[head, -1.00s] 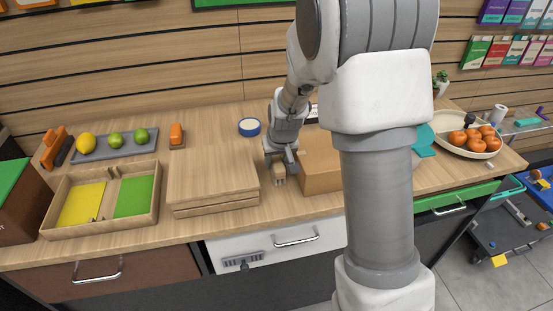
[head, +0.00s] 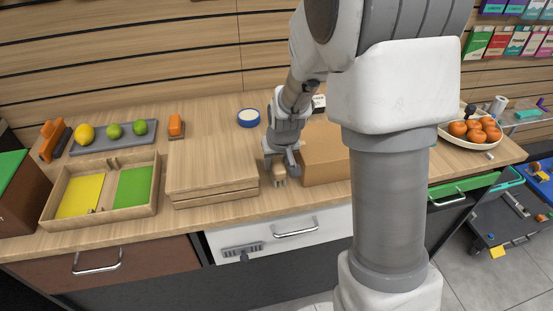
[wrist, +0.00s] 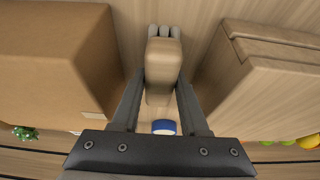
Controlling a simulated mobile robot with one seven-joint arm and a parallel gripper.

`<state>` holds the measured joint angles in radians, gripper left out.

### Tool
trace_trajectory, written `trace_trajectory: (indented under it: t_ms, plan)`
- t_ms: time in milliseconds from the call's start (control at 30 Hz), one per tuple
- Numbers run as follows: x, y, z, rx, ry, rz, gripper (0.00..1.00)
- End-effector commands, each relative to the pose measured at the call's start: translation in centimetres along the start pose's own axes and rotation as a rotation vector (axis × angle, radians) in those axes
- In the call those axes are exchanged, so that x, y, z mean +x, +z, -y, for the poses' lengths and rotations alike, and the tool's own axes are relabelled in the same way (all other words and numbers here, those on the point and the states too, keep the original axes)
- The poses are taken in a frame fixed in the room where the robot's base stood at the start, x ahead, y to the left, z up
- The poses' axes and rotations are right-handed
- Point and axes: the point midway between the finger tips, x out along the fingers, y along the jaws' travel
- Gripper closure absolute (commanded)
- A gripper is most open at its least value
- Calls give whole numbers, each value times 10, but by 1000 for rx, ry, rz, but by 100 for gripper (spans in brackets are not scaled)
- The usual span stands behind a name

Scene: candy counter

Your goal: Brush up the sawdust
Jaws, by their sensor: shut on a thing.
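My gripper (head: 278,170) is shut on a small tan wooden brush (head: 280,178), low over the counter between the wooden box and the cardboard box. In the wrist view my gripper (wrist: 160,88) has its two fingers on either side of the brush's tan body (wrist: 162,60). Pale grey bristles show at its far end, at or close to the counter top; I cannot tell whether they touch it. I cannot make out any sawdust in either view.
A lidded wooden box (head: 212,170) stands left of my gripper and a cardboard box (head: 325,155) right, leaving a narrow gap. A divided tray (head: 103,208), a fruit tray (head: 112,138) and a bowl of oranges (head: 470,143) stand farther out.

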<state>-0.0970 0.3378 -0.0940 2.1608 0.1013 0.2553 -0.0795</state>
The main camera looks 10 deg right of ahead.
Motion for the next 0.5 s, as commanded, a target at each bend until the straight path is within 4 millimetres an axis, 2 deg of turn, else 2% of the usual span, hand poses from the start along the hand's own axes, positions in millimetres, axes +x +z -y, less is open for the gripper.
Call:
trace_trajectory:
  t_ms: [500]
  plan:
    - [10, -20, -5, 1, 0, -2, 100]
